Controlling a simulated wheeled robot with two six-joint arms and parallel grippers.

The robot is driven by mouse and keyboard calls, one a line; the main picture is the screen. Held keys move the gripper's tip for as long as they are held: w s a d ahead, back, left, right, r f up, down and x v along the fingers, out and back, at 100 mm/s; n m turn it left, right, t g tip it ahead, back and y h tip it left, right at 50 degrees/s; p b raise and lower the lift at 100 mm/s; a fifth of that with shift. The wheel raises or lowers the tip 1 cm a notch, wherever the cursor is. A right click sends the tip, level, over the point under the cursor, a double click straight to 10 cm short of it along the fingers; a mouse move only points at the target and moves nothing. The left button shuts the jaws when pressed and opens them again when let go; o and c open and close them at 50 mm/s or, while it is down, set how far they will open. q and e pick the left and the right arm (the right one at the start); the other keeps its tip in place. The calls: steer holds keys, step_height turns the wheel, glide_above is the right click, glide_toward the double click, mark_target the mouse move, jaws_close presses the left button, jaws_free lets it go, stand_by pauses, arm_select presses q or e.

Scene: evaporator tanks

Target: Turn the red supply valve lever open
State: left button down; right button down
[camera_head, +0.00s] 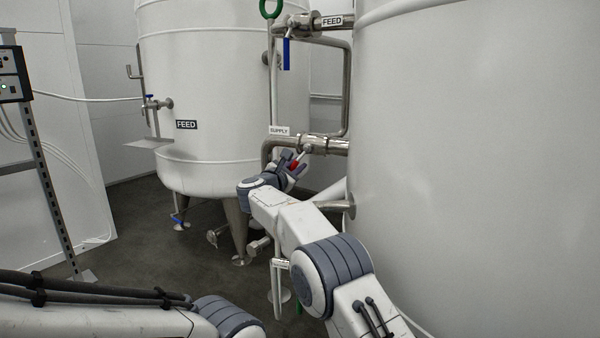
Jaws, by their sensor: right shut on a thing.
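The red supply valve lever (295,164) shows as a small red patch between the fingers of my right gripper (297,165). That gripper is shut on the lever, just below the steel valve on the supply pipe (325,145). A white SUPPLY label (279,130) sits just above and to the left. The gripper hides most of the lever, so its exact angle is hard to tell. My left arm crosses the bottom left corner, and its gripper is out of view.
A large white tank (480,170) fills the right side. Another tank marked FEED (210,90) stands at the back left. A blue lever (286,54) hangs from the upper feed pipe, with a green ring handle (271,8) beside it. The dark floor (150,235) is open at left.

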steer(key=shift+w+a+r+m, duration=0.1)
steer(key=shift+a+r+m, duration=0.1)
steer(key=shift+m, duration=0.1)
steer(key=c, duration=0.8)
jaws_free()
steer(key=shift+f, duration=0.1)
steer(key=shift+s, duration=0.25)
steer(key=b+v, duration=0.1)
steer(key=v, duration=0.9)
steer(key=shift+w, duration=0.1)
steer(key=shift+a, duration=0.1)
